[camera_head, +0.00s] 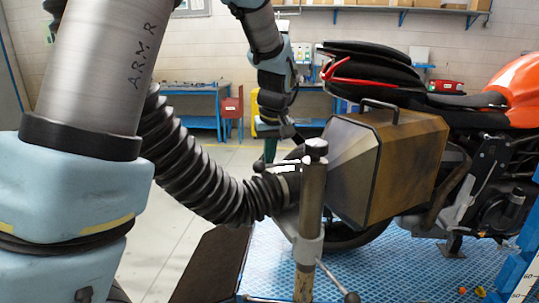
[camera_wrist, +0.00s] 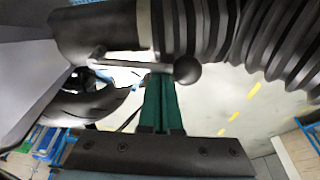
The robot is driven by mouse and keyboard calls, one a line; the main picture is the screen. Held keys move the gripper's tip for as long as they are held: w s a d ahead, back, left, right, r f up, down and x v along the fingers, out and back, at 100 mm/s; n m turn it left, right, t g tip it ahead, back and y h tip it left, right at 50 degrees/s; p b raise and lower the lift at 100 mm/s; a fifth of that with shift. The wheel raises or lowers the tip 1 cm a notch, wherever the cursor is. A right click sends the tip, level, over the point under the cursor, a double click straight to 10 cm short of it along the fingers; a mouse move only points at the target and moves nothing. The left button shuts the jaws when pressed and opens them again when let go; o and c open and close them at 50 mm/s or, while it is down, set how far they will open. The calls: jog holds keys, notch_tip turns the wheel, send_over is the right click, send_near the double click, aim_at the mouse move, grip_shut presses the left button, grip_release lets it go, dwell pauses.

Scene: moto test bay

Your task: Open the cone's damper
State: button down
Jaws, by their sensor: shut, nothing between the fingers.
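The exhaust cone (camera_head: 385,165) is a large brownish metal hood with a top handle, on a stand beside the motorcycle's rear. Its grey side (camera_wrist: 28,70) fills the left of the wrist view, joined to a dark pipe collar (camera_wrist: 95,33). The damper lever (camera_wrist: 135,66) is a thin bar across the collar, ending in a dark ball knob (camera_wrist: 187,70). My gripper (camera_head: 268,155) is behind the hose end in the head view. In the wrist view its green fingers (camera_wrist: 162,82) are shut and empty, tips at the lever just left of the knob. I cannot tell whether they touch it.
A black ribbed hose (camera_head: 200,165) runs to the collar. The stand post (camera_head: 309,225) with a clamp handle rises in front. The motorcycle (camera_head: 480,110) is on a blue ramp (camera_head: 390,270). A blue bench (camera_head: 195,88) is far back; pale floor is clear at left.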

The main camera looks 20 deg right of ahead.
jog(key=shift+s+n, duration=0.45)
jog(key=shift+n, duration=0.15)
jog(key=shift+s+a, duration=0.1)
jog(key=shift+s, duration=0.35)
jog(key=shift+f, duration=0.1)
jog(key=shift+w+f, duration=0.1)
jog(key=shift+w, duration=0.1)
jog(key=r, duration=0.3)
jog(key=r+b, duration=0.1)
jog(key=r, duration=0.1)
jog(key=r+b, duration=0.1)
jog(key=r, duration=0.2)
jog(key=shift+w+a+r, duration=0.1)
jog(key=shift+w+r, duration=0.2)
jog(key=shift+w, duration=0.1)
